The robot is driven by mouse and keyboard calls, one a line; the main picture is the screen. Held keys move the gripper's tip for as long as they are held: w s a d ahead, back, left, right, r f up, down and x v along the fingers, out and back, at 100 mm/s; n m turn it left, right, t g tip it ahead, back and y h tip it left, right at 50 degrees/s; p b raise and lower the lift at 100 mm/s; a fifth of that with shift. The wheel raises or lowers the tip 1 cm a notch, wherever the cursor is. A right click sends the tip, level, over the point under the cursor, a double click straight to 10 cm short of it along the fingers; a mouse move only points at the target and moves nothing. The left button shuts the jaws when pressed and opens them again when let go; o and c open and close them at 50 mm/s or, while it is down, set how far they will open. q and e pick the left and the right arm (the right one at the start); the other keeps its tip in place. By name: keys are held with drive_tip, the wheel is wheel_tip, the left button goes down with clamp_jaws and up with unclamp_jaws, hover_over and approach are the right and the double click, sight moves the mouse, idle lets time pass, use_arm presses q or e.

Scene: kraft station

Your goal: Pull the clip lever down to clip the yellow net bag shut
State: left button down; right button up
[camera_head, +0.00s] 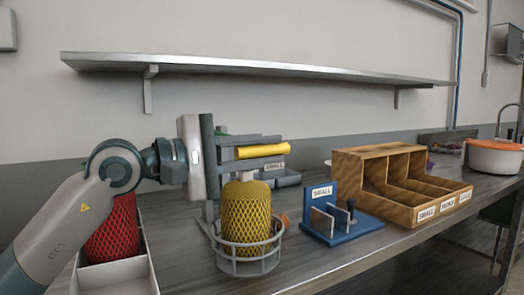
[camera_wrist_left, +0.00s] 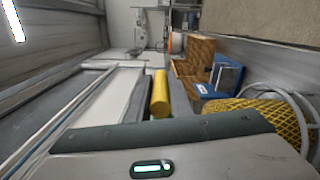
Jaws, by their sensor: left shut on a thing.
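The yellow net bag (camera_head: 246,212) stands upright in a grey wire basket (camera_head: 250,265) on the bench. Its narrowed top sits just under my gripper. A yellow bar, which looks like the grip of the clip lever (camera_head: 263,150), lies level above the bag. My left gripper (camera_head: 262,152) comes in from the left and is shut on this bar. The bar also shows between the fingers in the left wrist view (camera_wrist_left: 160,95), with the bag's net (camera_wrist_left: 265,118) at the right. The rest of the clip is largely hidden behind the gripper. My right gripper is out of view.
A red net bag (camera_head: 114,229) stands in a white box (camera_head: 118,278) at the left. A blue stand (camera_head: 345,231) labelled SMALL and a wooden compartment box (camera_head: 345,160) stand to the right. A shelf (camera_head: 260,68) hangs above.

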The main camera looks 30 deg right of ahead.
use_arm(q)
drive_tip(key=shift+d+f, duration=0.1)
drive_tip(key=shift+f, duration=0.45)
drive_tip(key=c, duration=1.8)
unclamp_jaws()
drive_tip(key=shift+o, duration=0.8)
drive_tip(key=shift+r, duration=0.15)
drive_tip(key=shift+r, duration=0.1)
drive_tip(key=a, duration=1.7)
drive_tip(key=shift+a, duration=0.3)
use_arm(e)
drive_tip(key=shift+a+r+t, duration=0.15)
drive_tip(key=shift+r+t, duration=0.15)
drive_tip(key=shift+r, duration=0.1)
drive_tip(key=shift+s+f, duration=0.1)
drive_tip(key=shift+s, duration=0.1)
